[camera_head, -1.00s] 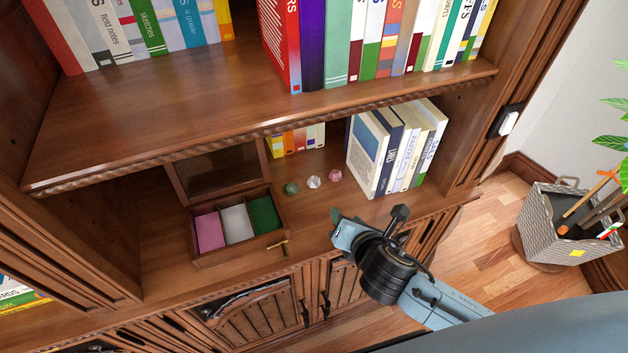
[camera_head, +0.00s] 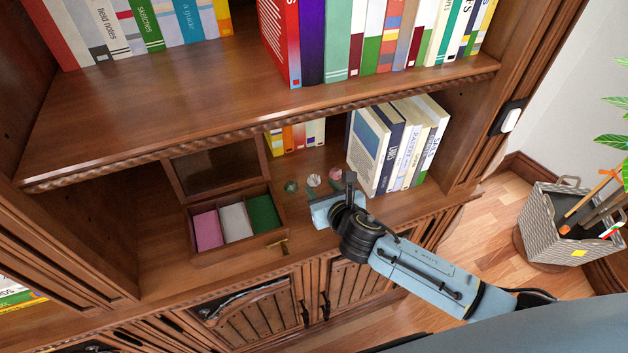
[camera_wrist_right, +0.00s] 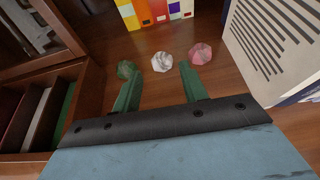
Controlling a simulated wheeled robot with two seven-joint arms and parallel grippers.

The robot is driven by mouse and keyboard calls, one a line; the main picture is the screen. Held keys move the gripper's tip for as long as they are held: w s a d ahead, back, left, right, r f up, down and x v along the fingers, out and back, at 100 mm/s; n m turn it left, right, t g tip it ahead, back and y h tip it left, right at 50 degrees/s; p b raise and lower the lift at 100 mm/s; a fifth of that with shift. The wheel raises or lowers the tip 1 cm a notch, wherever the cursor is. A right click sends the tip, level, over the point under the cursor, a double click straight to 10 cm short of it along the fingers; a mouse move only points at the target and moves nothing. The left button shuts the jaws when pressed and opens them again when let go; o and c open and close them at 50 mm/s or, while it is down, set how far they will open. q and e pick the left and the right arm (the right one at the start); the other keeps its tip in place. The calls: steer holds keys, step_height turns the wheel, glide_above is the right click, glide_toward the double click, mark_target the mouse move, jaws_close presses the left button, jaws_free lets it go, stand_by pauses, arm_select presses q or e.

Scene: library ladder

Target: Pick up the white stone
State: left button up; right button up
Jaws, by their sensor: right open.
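The white stone (camera_head: 313,180) lies on the lower shelf between a green stone (camera_head: 291,186) and a pink stone (camera_head: 335,174). In the right wrist view the white stone (camera_wrist_right: 162,61) sits just beyond the fingertips, roughly centred between them, with the green stone (camera_wrist_right: 126,69) at the left and the pink stone (camera_wrist_right: 200,53) at the right. My right gripper (camera_wrist_right: 157,76) is open and empty, its two green fingers pointing towards the white stone. In the head view my right gripper (camera_head: 320,196) is low at the shelf front. My left gripper is not in view.
An open wooden box (camera_head: 196,259) with pink, white and green compartments stands left of the stones. Upright books (camera_head: 368,150) stand close on the right, and smaller books (camera_head: 290,138) stand behind. The upper shelf edge (camera_head: 200,148) overhangs the space.

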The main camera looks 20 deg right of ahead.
mark_target(316, 183)
steer(key=x, duration=0.2)
steer(key=b+x, duration=0.1)
steer(key=shift+w+f, duration=0.15)
steer(key=shift+f, duration=0.35)
steer(key=shift+w+f, duration=0.15)
steer(key=shift+w, duration=0.35)
steer(key=shift+c, duration=0.4)
steer(key=c, duration=0.6)
